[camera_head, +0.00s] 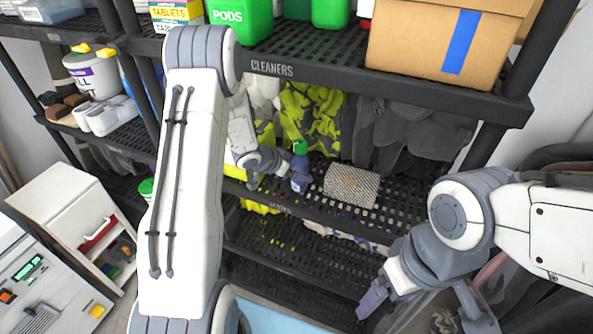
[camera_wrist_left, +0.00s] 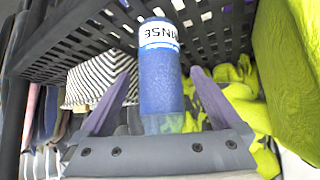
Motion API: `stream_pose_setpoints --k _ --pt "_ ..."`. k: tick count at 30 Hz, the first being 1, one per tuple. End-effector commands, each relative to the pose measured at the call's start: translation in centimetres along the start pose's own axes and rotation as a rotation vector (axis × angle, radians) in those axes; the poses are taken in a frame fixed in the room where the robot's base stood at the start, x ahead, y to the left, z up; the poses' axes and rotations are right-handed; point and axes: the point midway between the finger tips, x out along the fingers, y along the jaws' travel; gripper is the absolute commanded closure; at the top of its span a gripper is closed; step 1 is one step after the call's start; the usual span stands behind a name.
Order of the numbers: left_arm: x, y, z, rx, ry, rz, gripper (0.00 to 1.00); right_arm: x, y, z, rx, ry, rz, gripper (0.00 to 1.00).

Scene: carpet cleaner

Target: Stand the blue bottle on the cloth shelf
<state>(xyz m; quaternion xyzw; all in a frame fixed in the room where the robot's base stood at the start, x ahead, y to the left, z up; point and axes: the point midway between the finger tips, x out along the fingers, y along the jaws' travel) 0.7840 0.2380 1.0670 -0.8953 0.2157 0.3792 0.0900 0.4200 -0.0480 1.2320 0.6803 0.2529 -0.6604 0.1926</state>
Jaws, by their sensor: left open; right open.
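The blue bottle (camera_head: 300,183), with a green cap, stands upright on the middle shelf (camera_head: 400,210), where yellow-green and grey cloths hang or lie. In the left wrist view, which looks upside down, the bottle (camera_wrist_left: 160,85) shows a white label band and its base meets the black slatted shelf. My left gripper (camera_wrist_left: 160,78) is open, with one finger on each side of the bottle and visible gaps between. In the head view my left gripper (camera_head: 275,176) is at the bottle, partly hidden. My right gripper (camera_head: 425,308) is open and empty at the lower right.
A striped box (camera_head: 351,186) stands right of the bottle. Yellow-green cloth (camera_head: 312,115) hangs behind it. The upper shelf edge marked CLEANERS (camera_head: 300,72) overhangs it, carrying a cardboard box (camera_head: 435,40) and green containers (camera_head: 240,20). A white drawer unit (camera_head: 65,215) stands at left.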

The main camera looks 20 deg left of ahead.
Motion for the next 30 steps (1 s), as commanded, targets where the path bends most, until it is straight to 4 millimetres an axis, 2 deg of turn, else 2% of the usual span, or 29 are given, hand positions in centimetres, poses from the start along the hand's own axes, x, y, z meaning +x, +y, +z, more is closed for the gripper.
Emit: stream_pose_setpoints --k 5,8,18,21,25,30 --pt "-0.5 0.0 -0.2 0.000 0.001 -0.001 0.02 -0.1 0.0 0.0 0.000 0.000 0.000 0.14" --pt "-1.6 -0.1 -0.2 0.000 0.002 -0.003 0.02 0.2 0.0 0.0 0.000 0.000 0.000 0.14" --pt "-8.9 -0.1 -0.3 0.000 0.003 -0.004 0.02 0.4 0.0 0.0 0.001 0.000 0.000 0.14" --pt "-10.5 -0.1 -0.3 -0.001 0.001 -0.003 0.02 0.3 0.0 0.0 0.001 0.000 0.000 0.14" --pt "-11.8 0.0 -0.2 0.000 0.000 -0.001 0.02 0.1 0.0 0.0 0.000 0.000 0.000 0.14" --pt "-12.3 0.0 -0.2 0.000 0.000 0.000 0.02 0.1 0.0 0.0 0.000 0.000 0.000 0.14"
